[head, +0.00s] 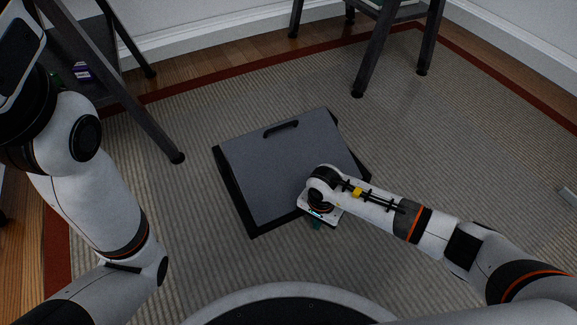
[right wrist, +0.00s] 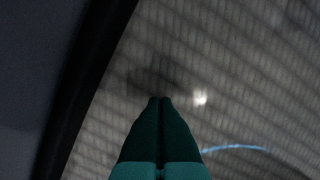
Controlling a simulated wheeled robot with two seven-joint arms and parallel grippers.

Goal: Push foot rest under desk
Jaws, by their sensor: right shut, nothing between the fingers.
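The foot rest (head: 285,165) is a grey slanted board with a black frame and a black handle near its far edge. It lies on the striped rug in the middle of the head view. My right gripper (head: 316,224) is low at its near right edge, partly hidden by my wrist. In the right wrist view its teal fingertips (right wrist: 160,100) are together and empty over the rug, with the foot rest's dark edge (right wrist: 85,85) to their left. I cannot tell whether they touch it. Dark legs (head: 375,55), seemingly the desk's, stand beyond; no desktop shows. My left fingertips are out of view.
Another dark leg frame (head: 140,105) with a low shelf stands at the left, its foot near the foot rest's left side. The rug (head: 290,85) between the foot rest and the far wall (head: 215,25) is clear. A small grey object (head: 568,195) lies at the right edge.

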